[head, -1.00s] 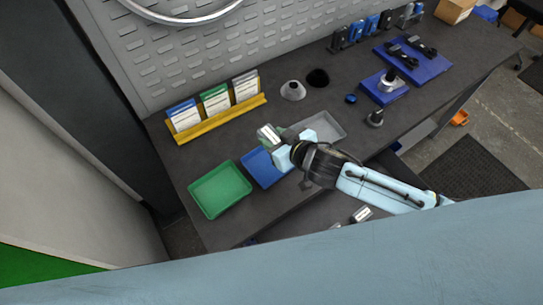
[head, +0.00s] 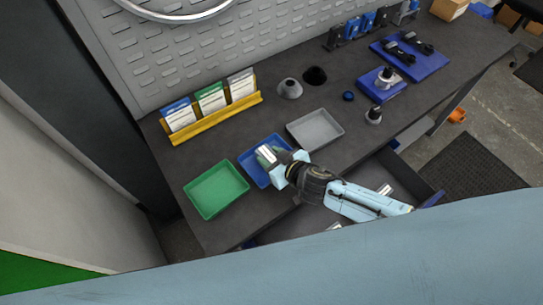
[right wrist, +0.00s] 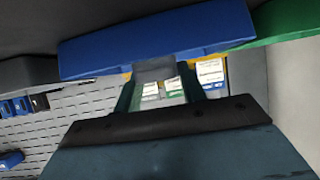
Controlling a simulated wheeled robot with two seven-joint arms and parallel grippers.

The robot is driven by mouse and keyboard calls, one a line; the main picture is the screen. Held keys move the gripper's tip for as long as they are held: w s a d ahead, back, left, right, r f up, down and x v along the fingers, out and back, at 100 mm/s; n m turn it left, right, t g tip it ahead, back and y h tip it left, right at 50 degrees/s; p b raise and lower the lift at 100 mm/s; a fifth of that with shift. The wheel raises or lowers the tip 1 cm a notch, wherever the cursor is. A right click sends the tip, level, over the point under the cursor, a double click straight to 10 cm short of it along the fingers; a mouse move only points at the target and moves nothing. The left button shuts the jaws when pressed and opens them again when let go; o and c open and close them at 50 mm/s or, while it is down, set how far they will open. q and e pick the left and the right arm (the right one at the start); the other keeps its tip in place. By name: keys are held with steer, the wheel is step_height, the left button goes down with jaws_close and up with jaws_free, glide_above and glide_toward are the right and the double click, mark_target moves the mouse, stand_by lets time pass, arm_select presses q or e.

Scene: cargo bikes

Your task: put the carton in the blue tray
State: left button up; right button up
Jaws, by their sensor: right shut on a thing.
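The carton (head: 267,154), small with a pale grey top, is held in my right gripper (head: 270,159) over the blue tray (head: 250,173). In the right wrist view the right gripper (right wrist: 160,88) is closed on the grey carton (right wrist: 154,70), in front of the wall of the blue tray (right wrist: 100,52). I cannot tell whether the carton touches the tray floor. The gripper and forearm hide the tray's right part. My left gripper is not in view.
A green tray (head: 216,189) stands left of the blue tray and a grey tray (head: 315,129) right of it. A yellow card rack (head: 215,118) is behind. An open drawer (head: 318,217) with other small cartons lies below the bench front.

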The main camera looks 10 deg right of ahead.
steer(key=shift+f, duration=0.1)
steer(key=shift+f, duration=0.15)
steer(key=o, duration=1)
steer(key=shift+r, duration=0.4)
steer(key=v, duration=1.2)
steer(key=shift+f+p, duration=0.15)
steer(key=shift+p, duration=0.25)
